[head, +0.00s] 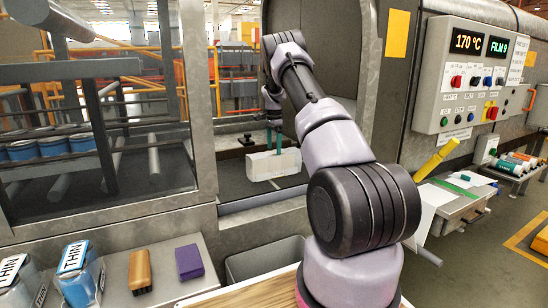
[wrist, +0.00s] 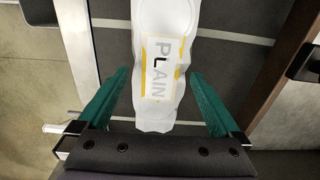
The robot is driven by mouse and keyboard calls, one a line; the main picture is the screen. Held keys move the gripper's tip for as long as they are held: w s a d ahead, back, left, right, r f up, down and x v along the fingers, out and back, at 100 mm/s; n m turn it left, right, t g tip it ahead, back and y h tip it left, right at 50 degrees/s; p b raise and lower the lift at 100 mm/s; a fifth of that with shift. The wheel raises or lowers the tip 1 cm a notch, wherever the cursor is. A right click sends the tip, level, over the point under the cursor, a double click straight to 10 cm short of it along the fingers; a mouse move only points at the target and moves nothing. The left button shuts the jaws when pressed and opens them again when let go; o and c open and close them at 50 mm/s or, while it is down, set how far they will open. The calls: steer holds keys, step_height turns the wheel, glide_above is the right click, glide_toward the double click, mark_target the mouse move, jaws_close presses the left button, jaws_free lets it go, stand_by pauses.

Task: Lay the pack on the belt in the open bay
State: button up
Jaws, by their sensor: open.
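The pack (wrist: 158,25) is white with yellow marks and a label reading PLAIN. In the wrist view it lies between my gripper's (wrist: 160,76) two green fingers, which are open, with a narrow gap on each side. In the head view the pack (head: 274,166) is in the open bay, over the dark belt (head: 236,196), and my gripper (head: 274,143) is right above it, pointing down. The pack looks to rest on the belt, though its underside is hidden. The belt also shows in the wrist view (wrist: 236,62), dark with pale cross lines.
A metal frame and window post (head: 204,100) stand left of the bay. On the front ledge are packs marked THIN (head: 77,275), an orange-brown block (head: 140,270) and a purple block (head: 189,262). A grey bin (head: 265,262) sits below the bay. A control panel (head: 470,75) is at right.

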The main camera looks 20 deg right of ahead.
step_height(320, 180, up, 5)
steer(key=shift+r, duration=0.2)
steer(key=s+a+r+n+t, duration=0.1)
steer(key=s+a+r+n, duration=0.1)
steer(key=s+a+r, duration=0.35)
steer(key=s+a+r+n+t+y, duration=0.1)
steer(key=s+a+r+n, duration=0.1)
steer(key=s+r, duration=0.6)
steer(key=s+a+r+n+t, duration=0.1)
steer(key=s+a+r, duration=0.25)
steer(key=r, duration=0.65)
steer(key=s+a+r+n+t, duration=0.15)
steer(key=s+a, duration=0.25)
steer(key=s, duration=0.4)
steer(key=s+a+r+n+t, duration=0.1)
steer(key=s+a+r+n, duration=0.15)
steer(key=s, duration=0.55)
steer(key=s+a+f+n+t, duration=0.1)
steer(key=s+a+f+n, duration=0.1)
steer(key=s, duration=0.4)
steer(key=s+a+f+n+y, duration=0.1)
steer(key=s+a+f+n, duration=0.1)
steer(key=s, duration=0.5)
steer(key=shift+s+a+f+n+t, duration=0.2)
steer(key=shift+a+f+n+t, duration=0.05)
steer(key=shift+a+n+t, duration=0.1)
